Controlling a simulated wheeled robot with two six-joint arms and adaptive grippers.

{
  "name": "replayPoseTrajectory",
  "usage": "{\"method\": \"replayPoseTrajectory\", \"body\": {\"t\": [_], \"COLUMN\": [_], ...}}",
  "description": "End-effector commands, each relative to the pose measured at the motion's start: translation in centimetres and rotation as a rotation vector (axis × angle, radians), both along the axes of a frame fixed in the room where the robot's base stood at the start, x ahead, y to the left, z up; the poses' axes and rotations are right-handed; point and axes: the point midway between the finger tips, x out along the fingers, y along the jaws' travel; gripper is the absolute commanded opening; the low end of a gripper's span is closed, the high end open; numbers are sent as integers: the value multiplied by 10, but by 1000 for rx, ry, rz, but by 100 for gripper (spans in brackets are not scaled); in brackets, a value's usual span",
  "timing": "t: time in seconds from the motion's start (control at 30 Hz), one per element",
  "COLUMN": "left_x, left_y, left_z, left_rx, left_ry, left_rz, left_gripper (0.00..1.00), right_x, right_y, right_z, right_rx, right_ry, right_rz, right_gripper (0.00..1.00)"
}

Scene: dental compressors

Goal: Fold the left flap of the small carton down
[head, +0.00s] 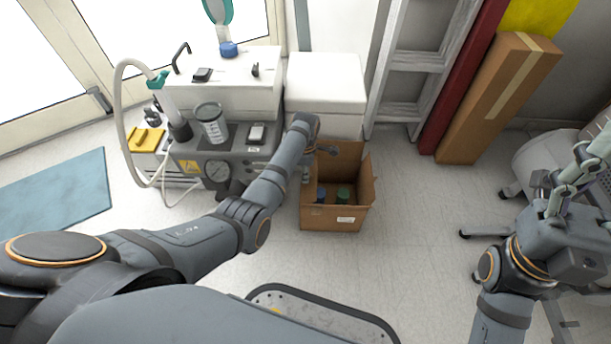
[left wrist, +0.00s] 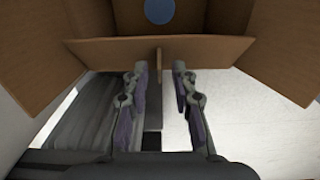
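The small brown carton (head: 333,217) stands open on the floor, with a blue-capped and a green-capped item inside. My left gripper (head: 327,151) is at the carton's left side in the head view, where my arm hides much of the left flap. In the left wrist view, the flap nearest me (left wrist: 210,48) crosses the picture, with a narrow brown tab at its middle. My left gripper (left wrist: 157,82) is open, its fingers apart on both sides of the tab. I cannot tell whether they touch it. My right gripper (head: 574,178) appears open and empty, far right of the carton.
A grey compressor unit (head: 218,170) with gauge, cup and hose stands left of the carton. A white box (head: 327,82) stands behind it. A tall carton (head: 500,95) and ladder (head: 411,65) lean at the back. The floor (head: 410,225) right of the carton is clear.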

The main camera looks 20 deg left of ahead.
Motion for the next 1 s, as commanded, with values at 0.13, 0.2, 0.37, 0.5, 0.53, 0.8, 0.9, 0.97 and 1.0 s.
{"method": "replayPoseTrajectory", "body": {"t": [0.13, 0.2, 0.37, 0.5, 0.53, 0.8, 0.9, 0.97, 1.0], "left_x": [0, 0, 0, 0, 0, 0, 1, 1, 2], "left_y": [0, 0, 0, 0, 0, -1, -3, -5, -6], "left_z": [0, 0, 0, 0, 0, 1, 0, 0, -1], "left_rx": [0, 0, 0, 0, 0, 10, 33, 55, 76], "left_ry": [-1, -1, -1, 0, 0, 3, 9, 17, 23], "left_rz": [0, 0, 0, 0, 0, -1, -2, -2, -2], "left_gripper": [26, 26, 6, 0, 0, 0, 0, 0, 0], "right_x": [0, 0, 0, 0, 0, 0, 0, 0, 0], "right_y": [0, 0, 0, -1, -1, -1, -1, -1, -1], "right_z": [0, 1, 1, 1, 1, 1, 2, 2, 2], "right_rx": [0, 0, 2, 4, 4, 5, 5, 5, 5], "right_ry": [1, 1, 0, 0, 0, -1, -1, -1, -1], "right_rz": [-1, 0, 0, 0, 0, 0, 0, 0, 0], "right_gripper": [64, 64, 64, 64, 64, 64, 64, 64, 64]}}
